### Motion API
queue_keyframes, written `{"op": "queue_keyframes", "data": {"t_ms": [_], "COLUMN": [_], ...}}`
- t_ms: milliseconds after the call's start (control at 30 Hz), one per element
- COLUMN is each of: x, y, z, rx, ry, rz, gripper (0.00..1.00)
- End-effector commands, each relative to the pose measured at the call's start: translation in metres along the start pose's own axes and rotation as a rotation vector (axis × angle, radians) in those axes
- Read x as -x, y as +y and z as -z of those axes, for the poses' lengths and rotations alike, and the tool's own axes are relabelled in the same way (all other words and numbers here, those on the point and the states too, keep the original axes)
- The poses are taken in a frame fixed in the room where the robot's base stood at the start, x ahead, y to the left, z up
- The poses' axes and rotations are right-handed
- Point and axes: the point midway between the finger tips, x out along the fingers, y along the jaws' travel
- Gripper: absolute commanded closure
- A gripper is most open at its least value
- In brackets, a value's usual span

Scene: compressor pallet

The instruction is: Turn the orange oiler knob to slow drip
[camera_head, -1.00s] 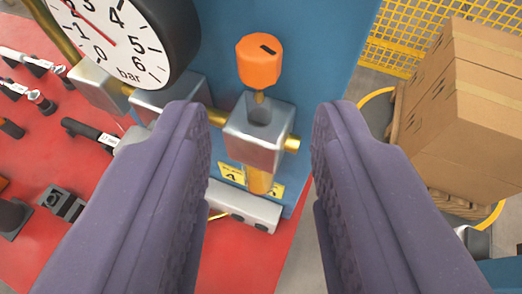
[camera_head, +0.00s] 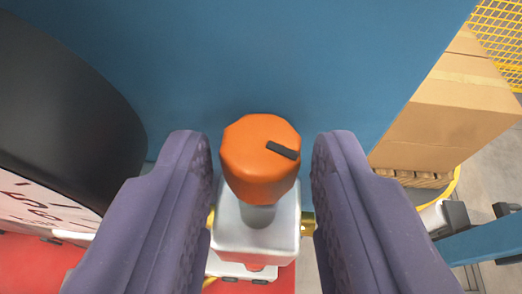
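The orange oiler knob (camera_head: 258,165) is in the middle of the view, on top of a grey metal oiler block (camera_head: 232,228). It is faceted and has a dark pointer mark on its top, toward the right. My gripper (camera_head: 261,160) is open, with one purple finger on each side of the knob. Small gaps show between the knob and both fingers, so neither appears to touch it. The lower part of the block is partly hidden by the fingers. No drip or drip scale can be seen.
A blue panel (camera_head: 250,60) stands close behind the knob. The large black-rimmed gauge (camera_head: 60,110) is close at left. Cardboard boxes (camera_head: 450,105) on a pallet and a yellow mesh fence (camera_head: 498,35) are at right. A red surface (camera_head: 35,262) lies below.

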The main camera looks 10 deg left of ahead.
Motion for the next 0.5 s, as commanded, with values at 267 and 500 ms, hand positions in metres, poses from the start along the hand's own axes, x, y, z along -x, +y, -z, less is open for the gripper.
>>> {"op": "queue_keyframes", "data": {"t_ms": [267,500], "x": [0.0004,0.0013], "y": [0.0000,0.0027], "z": [0.0004,0.0048], "rx": [0.001,0.020], "ry": [0.000,0.001], "rz": [0.000,0.044], "gripper": [0.95,1.00]}}
